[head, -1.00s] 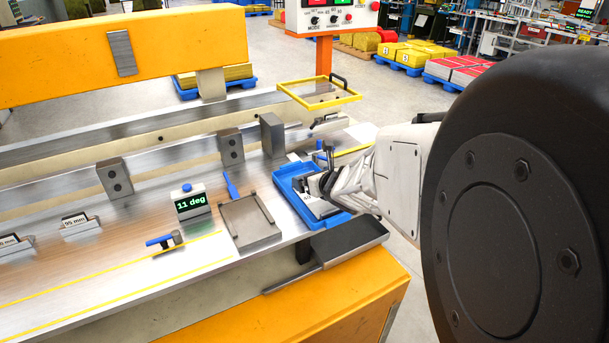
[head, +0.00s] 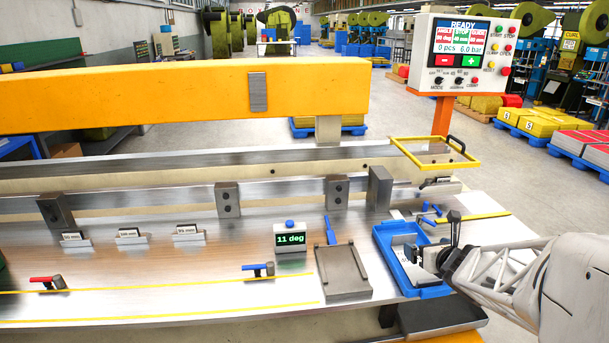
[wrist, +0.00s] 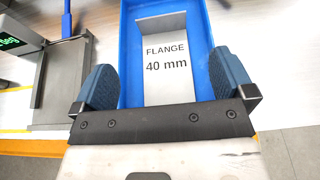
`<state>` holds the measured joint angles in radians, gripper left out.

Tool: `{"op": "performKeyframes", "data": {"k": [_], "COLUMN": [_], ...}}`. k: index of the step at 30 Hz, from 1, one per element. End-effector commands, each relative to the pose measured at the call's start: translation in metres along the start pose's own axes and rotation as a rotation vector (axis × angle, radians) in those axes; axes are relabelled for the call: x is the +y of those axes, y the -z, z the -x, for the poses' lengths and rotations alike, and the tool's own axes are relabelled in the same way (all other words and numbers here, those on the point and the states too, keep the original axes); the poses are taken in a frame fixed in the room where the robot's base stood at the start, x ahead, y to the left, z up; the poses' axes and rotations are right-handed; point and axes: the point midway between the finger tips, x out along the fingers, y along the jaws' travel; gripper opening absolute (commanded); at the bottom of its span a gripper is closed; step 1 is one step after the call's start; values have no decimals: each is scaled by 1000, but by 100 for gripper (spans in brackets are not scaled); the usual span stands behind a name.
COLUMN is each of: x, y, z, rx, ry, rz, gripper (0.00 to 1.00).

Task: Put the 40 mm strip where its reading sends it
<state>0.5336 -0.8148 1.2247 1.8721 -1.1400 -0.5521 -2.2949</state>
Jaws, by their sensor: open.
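The 40 mm strip is a pale metal piece marked "FLANGE 40 mm" (wrist: 172,88). It lies in the blue tray (wrist: 132,70), which also shows in the head view (head: 429,291) at the right of the bench. My gripper (wrist: 167,75) is open, with one blue pad on each side of the strip; I cannot tell whether they touch it. In the head view my gripper (head: 428,258) is over the tray and hides part of the strip. A small display (head: 290,239) reads "11 deg" on the bench, left of a flat steel fixture (head: 343,275).
Several small labelled stands (head: 131,236) are along the bench at left; their text is hard to read. A red-handled clamp (head: 46,283) and blue-handled clamp (head: 258,270) lie near yellow lines. A grey tray (head: 442,318) is below the front edge. The control panel (head: 462,55) reads READY.

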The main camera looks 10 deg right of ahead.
Motion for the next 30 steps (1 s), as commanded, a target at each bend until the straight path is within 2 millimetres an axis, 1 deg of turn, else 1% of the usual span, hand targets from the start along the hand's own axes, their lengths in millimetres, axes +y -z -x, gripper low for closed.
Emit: {"op": "performKeyframes", "data": {"k": [8, 11, 14, 17, 20, 24, 30], "x": [1, 2, 5, 9, 16, 28, 50], "y": [-2, -7, -16, -28, -40, -57, -70], "z": [0, 3, 7, 15, 25, 45, 78], "rx": [1, 3, 10, 17, 24, 29, 27], "ry": [4, 19, 50, 95, 153, 248, 385], "rz": [-13, -54, -137, -267, -440, -724, -1148], "gripper": [100, 100, 100, 100, 100, 100, 100]}}
